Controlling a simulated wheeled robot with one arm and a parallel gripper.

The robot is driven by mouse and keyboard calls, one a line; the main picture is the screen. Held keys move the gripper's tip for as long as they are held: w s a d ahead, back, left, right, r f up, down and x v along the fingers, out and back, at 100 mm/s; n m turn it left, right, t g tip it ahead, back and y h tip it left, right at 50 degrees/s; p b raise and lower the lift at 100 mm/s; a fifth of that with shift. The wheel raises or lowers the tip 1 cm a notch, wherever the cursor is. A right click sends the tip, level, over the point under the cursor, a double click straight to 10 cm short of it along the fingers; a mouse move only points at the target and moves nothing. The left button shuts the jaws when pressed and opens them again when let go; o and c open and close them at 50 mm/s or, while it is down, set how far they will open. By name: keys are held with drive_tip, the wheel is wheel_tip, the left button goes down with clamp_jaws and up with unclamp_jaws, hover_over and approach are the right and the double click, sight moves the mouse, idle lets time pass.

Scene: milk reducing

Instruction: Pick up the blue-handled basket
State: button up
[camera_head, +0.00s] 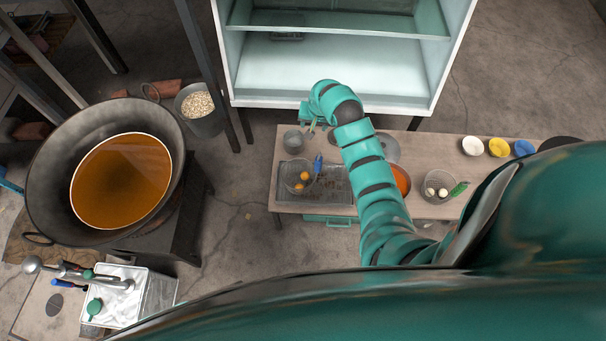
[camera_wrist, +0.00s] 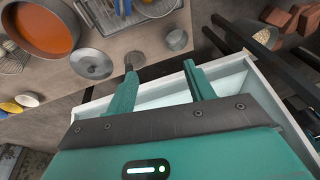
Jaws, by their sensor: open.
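The blue-handled basket (camera_head: 293,187) is a round wire basket on a dark rack on the table, holding orange round items. Its blue handle (camera_head: 318,164) points up and back, and a blue piece of it (camera_wrist: 121,6) shows at the top edge of the wrist view. My gripper (camera_head: 314,124) is beyond the basket, near the table's far edge. In the wrist view my gripper (camera_wrist: 160,78) has its two teal fingers spread apart with nothing between them. The basket's bowl is out of the wrist view.
A metal cup (camera_head: 293,141) stands near the gripper, with a round metal lid (camera_wrist: 92,63) nearby. A pan of orange liquid (camera_head: 401,180) is partly behind my arm. A green-handled basket (camera_head: 438,197) sits to the right. The white cabinet (camera_head: 330,99) stands close beyond the table.

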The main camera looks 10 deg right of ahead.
sight(318, 152)
drive_tip(key=s+r+g, duration=0.2)
drive_tip(key=s+g, duration=0.1)
drive_tip(key=s, duration=0.1)
drive_tip(key=f+b, duration=0.1)
drive_tip(key=f, duration=0.3)
drive_tip(key=f+b, duration=0.1)
drive_tip(key=f, duration=0.3)
drive_tip(key=f+b, duration=0.1)
drive_tip(key=f, duration=0.3)
drive_tip(key=shift+s+d+f, duration=0.1)
drive_tip(key=shift+s+d, duration=0.1)
drive_tip(key=shift+d, duration=0.15)
drive_tip(key=shift+s+d+f+p, duration=0.15)
drive_tip(key=shift+f+p, duration=0.1)
drive_tip(key=shift+f, duration=0.3)
drive_tip(key=shift+s+a+f+p, duration=0.1)
drive_tip(key=shift+s+f+p, duration=0.15)
drive_tip(key=shift+f, duration=0.35)
drive_tip(key=shift+s+d+f+p, duration=0.1)
drive_tip(key=shift+f+p, duration=0.15)
drive_tip(key=shift+f, duration=0.3)
drive_tip(key=shift+w+f, duration=0.1)
drive_tip(key=shift+f, duration=0.85)
clamp_jaws()
drive_tip(key=shift+r, duration=0.1)
